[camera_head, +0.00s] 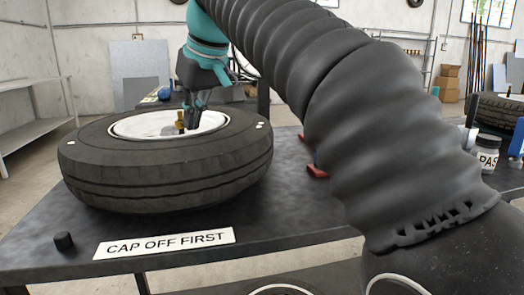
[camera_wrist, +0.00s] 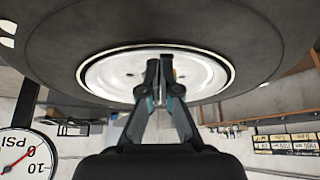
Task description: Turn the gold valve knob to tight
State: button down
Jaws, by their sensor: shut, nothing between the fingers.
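The gold valve knob (camera_head: 180,122) shows in the head view as a small gold piece standing on the white wheel hub. The hub (camera_head: 150,123) is inside a large black tire (camera_head: 165,172) lying flat on a dark table. My gripper (camera_head: 193,122) is over the hub, just right of the knob; I cannot tell whether they touch. In the wrist view my gripper (camera_wrist: 160,78) is shut with its fingertips together and empty, in front of the white hub (camera_wrist: 200,72). I cannot make out the knob in the wrist view.
A small black cap-like cylinder (camera_head: 63,241) stands at the table's front left, beside a "CAP OFF FIRST" sign (camera_head: 164,243). Red pieces (camera_head: 317,171) lie right of the tire. A jar (camera_head: 487,150) is at the right. A PSI gauge (camera_wrist: 22,153) shows in the wrist view.

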jog(key=shift+s+a+p, duration=0.5)
jog(key=shift+a+p, duration=0.1)
jog(key=shift+p, duration=1)
dwell(0.4)
jog(key=shift+s, duration=0.2)
jog(key=shift+s+d, duration=0.15)
jog(key=shift+s, duration=0.05)
jog(key=shift+r, duration=3.05)
